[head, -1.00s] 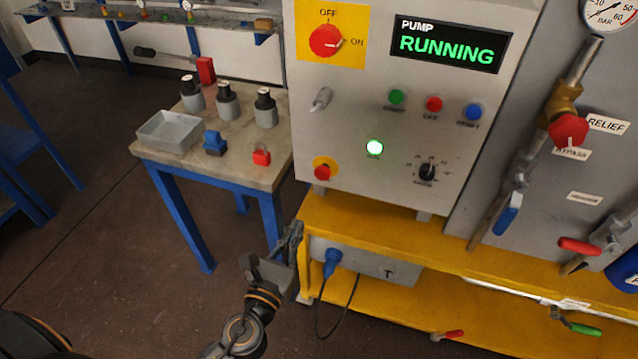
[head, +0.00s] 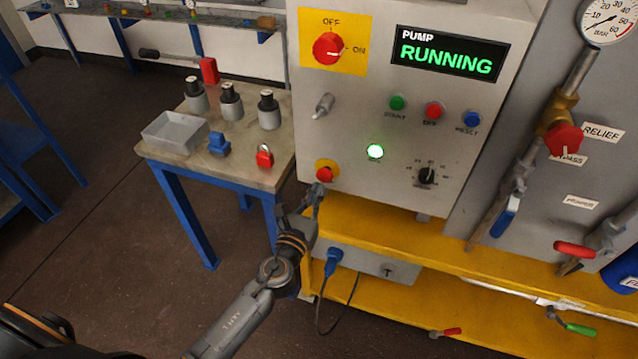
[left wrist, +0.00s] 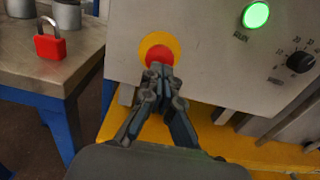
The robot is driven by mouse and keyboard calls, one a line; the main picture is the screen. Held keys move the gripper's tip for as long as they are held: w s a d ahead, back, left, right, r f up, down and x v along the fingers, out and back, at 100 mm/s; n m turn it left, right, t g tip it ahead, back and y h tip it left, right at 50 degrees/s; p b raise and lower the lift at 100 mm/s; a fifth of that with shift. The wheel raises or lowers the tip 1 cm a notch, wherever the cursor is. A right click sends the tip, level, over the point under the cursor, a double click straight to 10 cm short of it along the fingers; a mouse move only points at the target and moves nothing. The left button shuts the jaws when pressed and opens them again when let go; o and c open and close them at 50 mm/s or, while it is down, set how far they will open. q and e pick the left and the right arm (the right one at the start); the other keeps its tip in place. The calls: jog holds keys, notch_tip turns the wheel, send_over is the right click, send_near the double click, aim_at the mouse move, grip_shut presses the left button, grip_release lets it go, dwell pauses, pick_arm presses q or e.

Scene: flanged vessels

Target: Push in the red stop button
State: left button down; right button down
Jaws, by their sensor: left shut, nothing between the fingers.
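A red mushroom button (head: 326,172) on a round yellow plate sits at the lower left of the grey control panel (head: 350,110). In the left wrist view, the red button (left wrist: 159,57) is straight ahead, its lower part covered by my fingertips. My left gripper (head: 320,189) is shut and empty, its tips pointing up at the button from just below. Whether the tips touch it I cannot tell. A smaller red button (head: 433,110) sits between a green and a blue one higher on the panel. The display (head: 447,54) reads PUMP RUNNING. My right gripper is not in view.
A grey key-like knob (head: 323,105) sticks out of the panel above the mushroom button. A side table (head: 215,160) at left holds a red padlock (head: 265,156), a tray and several weights. The yellow frame (head: 390,232) runs below the panel. A green lamp (head: 375,151) is lit.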

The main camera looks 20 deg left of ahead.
pick_arm(q)
jog(key=shift+w, duration=1.2)
